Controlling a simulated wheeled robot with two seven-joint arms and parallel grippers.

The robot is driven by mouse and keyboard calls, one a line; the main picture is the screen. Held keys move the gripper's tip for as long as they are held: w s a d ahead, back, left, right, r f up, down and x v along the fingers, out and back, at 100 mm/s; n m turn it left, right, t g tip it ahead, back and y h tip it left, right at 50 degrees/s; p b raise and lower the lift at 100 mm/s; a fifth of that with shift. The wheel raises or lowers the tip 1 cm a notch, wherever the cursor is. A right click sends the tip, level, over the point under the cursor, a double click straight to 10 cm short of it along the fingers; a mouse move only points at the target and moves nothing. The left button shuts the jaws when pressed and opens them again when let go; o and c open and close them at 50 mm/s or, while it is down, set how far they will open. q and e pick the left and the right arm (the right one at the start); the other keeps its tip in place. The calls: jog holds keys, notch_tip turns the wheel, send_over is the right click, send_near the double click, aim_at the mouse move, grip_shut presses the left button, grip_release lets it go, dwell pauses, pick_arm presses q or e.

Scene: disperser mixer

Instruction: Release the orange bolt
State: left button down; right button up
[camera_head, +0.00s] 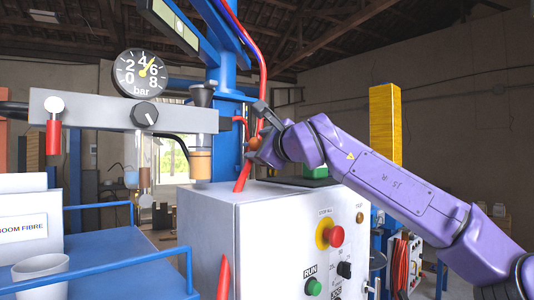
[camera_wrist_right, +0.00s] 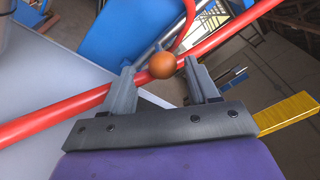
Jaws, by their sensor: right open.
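The orange bolt shows as a round orange knob (camera_wrist_right: 162,65) in the right wrist view, and a small part of it shows in the head view (camera_head: 254,143). My right gripper (camera_wrist_right: 164,78) is open, with one finger on each side of the knob. The knob sits at the level of the fingertips. A gap shows on the right side; I cannot tell whether the left finger touches it. In the head view my right gripper (camera_head: 259,133) is beside the blue column, partly hidden by its own wrist. My left gripper is not in view.
A red hose (camera_head: 263,75) runs down the blue column (camera_head: 228,110) close to my right gripper; it also crosses behind the fingers in the wrist view (camera_wrist_right: 60,118). A white control cabinet (camera_head: 270,240) stands below. A grey arm with a pressure gauge (camera_head: 140,75) is at left.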

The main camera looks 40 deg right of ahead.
jog(key=s+b, duration=0.1)
jog(key=s, duration=0.3)
jog(key=s+b, duration=0.1)
jog(key=s, duration=0.1)
jog(key=shift+a+f+b, duration=0.3)
jog(key=shift+f+b, duration=0.05)
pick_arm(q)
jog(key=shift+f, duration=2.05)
pick_arm(e)
jog(key=shift+s+a+r, duration=0.1)
jog(key=shift+s+r, duration=0.15)
jog(key=shift+s, duration=0.25)
